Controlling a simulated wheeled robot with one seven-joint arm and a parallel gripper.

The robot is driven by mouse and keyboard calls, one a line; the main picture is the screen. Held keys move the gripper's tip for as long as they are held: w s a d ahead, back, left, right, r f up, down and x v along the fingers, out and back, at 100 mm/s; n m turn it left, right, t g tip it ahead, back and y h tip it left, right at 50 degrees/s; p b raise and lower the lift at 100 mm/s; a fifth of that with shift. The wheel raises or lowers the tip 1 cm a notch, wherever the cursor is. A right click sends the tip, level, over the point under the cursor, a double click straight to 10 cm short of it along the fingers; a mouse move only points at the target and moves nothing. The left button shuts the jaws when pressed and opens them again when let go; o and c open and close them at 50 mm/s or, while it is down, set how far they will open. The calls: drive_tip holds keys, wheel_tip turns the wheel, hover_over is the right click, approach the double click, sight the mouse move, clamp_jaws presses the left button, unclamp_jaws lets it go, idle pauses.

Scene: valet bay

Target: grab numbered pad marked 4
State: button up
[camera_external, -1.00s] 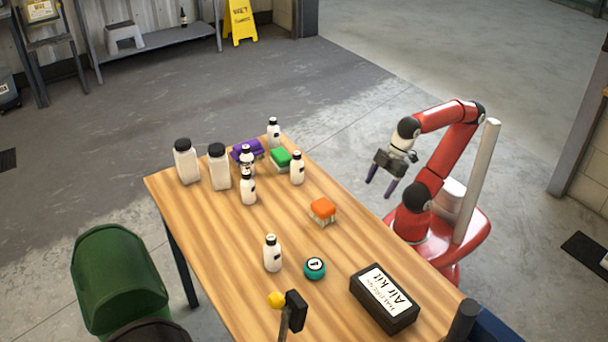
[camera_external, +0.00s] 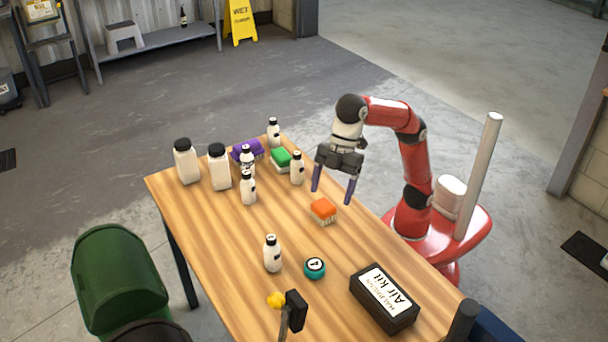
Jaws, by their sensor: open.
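A teal round pad (camera_external: 315,267) with a white, numbered face lies on the wooden table (camera_external: 225,270), right of a white bottle. Its digit is too small to read for sure. An orange-topped block (camera_external: 323,210) with a pale lower part sits nearer the table's middle. A green-topped block (camera_external: 281,159) and a purple block (camera_external: 248,148) lie further back. No mark can be read on these. My gripper (camera_external: 333,196) is open and empty, its two purple fingers pointing down, just behind and above the orange block in the picture. The teal pad stands clear of it.
Several white bottles with black caps, one of them a bottle (camera_external: 272,253) near the teal pad, stand on the table. A black air kit box (camera_external: 384,300) lies at the front right.

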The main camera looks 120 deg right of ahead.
drive_tip(key=n, duration=0.2)
approach(315, 264)
drive_tip(key=shift+g, duration=0.3)
drive_tip(key=b+x, duration=0.1)
drive_tip(key=x, duration=0.8)
drive_tip(key=shift+w+f, duration=0.2)
drive_tip(key=shift+y, duration=0.3)
drive_tip(key=c, duration=1.1)
drive_tip(key=shift+o, duration=0.2)
drive_tip(key=shift+r, duration=0.1)
drive_tip(key=shift+r, duration=0.1)
